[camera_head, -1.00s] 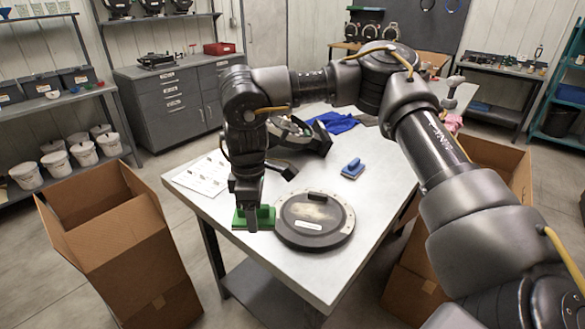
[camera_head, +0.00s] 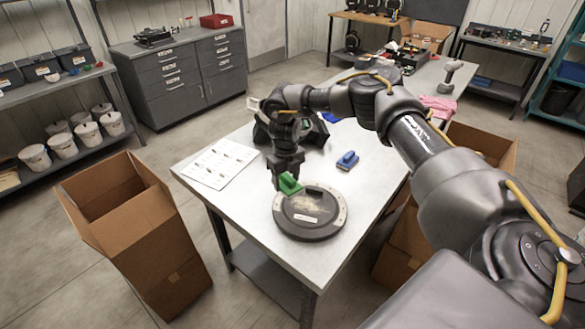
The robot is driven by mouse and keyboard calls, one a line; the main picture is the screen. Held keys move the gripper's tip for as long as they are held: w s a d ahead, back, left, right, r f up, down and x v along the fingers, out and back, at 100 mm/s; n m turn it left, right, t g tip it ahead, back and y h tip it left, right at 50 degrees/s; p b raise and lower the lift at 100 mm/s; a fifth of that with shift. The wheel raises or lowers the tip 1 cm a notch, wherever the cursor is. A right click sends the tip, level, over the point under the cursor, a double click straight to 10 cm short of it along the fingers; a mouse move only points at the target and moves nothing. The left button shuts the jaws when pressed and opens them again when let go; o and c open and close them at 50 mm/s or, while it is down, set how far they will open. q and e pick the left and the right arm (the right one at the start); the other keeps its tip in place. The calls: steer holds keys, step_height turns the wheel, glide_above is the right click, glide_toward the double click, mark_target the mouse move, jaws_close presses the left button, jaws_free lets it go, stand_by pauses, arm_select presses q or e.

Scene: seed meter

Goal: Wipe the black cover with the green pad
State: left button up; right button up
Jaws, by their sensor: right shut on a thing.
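The round black cover (camera_head: 310,214) lies flat on the light table, with a pale rim, a white label and a dusty-looking patch on top. My right gripper (camera_head: 287,178) is shut on the green pad (camera_head: 290,184). The pad is tilted and sits over the cover's far left edge. I cannot tell whether it touches the cover. My left gripper is not in view.
A blue pad (camera_head: 347,160) lies on the table (camera_head: 228,205) behind the cover. A printed sheet (camera_head: 220,163) lies at the table's left. An open cardboard box (camera_head: 150,235) stands on the floor to the left, and another box (camera_head: 408,245) stands right of the table.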

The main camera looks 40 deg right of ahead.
steer(key=d+n, duration=0.2)
steer(key=n, duration=0.1)
steer(key=shift+d+f+p, duration=0.25)
steer(key=shift+p, duration=0.15)
